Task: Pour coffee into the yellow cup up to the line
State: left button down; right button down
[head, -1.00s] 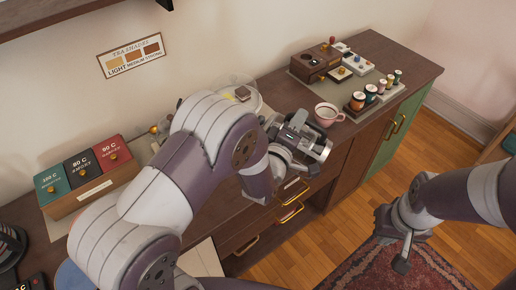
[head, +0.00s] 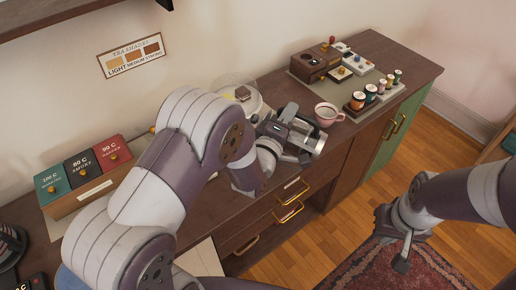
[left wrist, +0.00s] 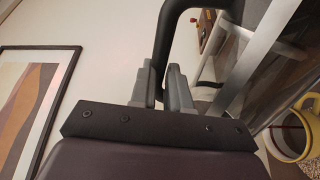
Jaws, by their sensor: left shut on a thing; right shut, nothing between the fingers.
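A metal coffee pot (head: 312,139) is tilted onto its side above the cabinet top's front edge, close to the pink cup. My left gripper (head: 280,130) is at the pot; in the left wrist view its fingers (left wrist: 163,85) are shut on the pot's black handle (left wrist: 172,35). My right gripper (head: 398,250) is shut and empty, over the rug.
A pink cup (head: 327,113) stands right of the pot. A plate (head: 252,105) with a brown piece lies behind my left arm. Several small jars (head: 371,92) and a wooden box (head: 312,63) stand farther right. Temperature-labelled boxes (head: 80,168) stand left.

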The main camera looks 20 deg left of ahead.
aim_at(269, 116)
pick_arm(q)
jog(key=shift+w+a+r+n, duration=0.2)
jog(key=shift+a+r+n, duration=0.4)
jog(key=shift+a+n, duration=0.3)
jog(key=shift+w+a+r+n+y, duration=0.1)
jog(key=shift+a+r+n, duration=0.05)
jog(key=shift+a+n, duration=0.35)
jog(key=shift+w+a+r+n+y, duration=0.1)
jog(key=shift+w+a+r+n, duration=0.05)
jog(key=shift+a+n, duration=0.4)
jog(key=shift+w+a+r+n+y, duration=0.15)
jog(key=shift+a+n, duration=0.2)
jog(key=shift+a, duration=0.3)
dwell(2.7)
